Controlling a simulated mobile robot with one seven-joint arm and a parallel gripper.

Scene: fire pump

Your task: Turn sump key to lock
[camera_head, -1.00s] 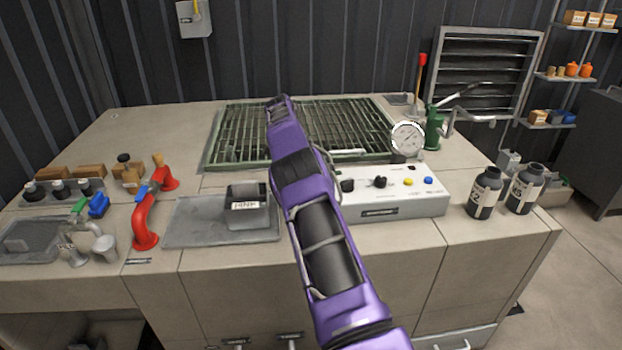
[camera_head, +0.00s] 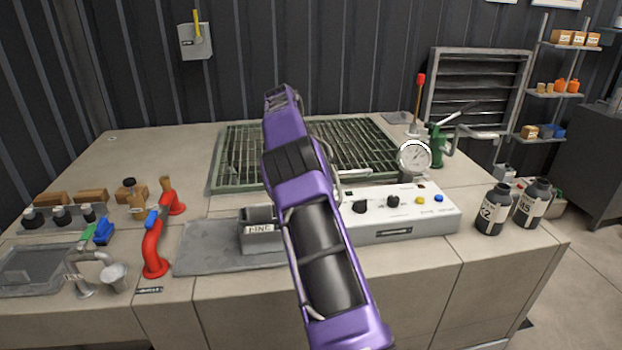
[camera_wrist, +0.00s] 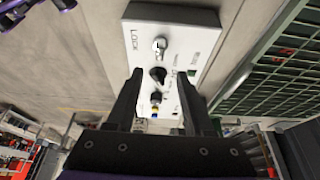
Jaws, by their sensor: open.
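The white control box (camera_head: 408,212) stands on the bench, partly behind my purple arm in the head view. In the wrist view the box (camera_wrist: 195,14) shows a silver key-like switch (camera_wrist: 160,46) beside the printed word LOCK. It is likely the sump key; its exact angle is too small to read. My gripper (camera_wrist: 160,75) is open and empty. Its two dark fingers point toward the panel, one on each side of a black knob (camera_wrist: 157,75) in the picture. The silver key lies beyond the fingertips. I cannot tell any contact. The head view hides the key and gripper behind my arm.
A pressure gauge (camera_head: 414,157) stands behind the box, and a green grating (camera_head: 225,165) lies behind my arm. A red pipe (camera_head: 155,242) stands left. Two dark bottles (camera_head: 491,212) stand right. A grey tray (camera_head: 205,250) lies left of the box.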

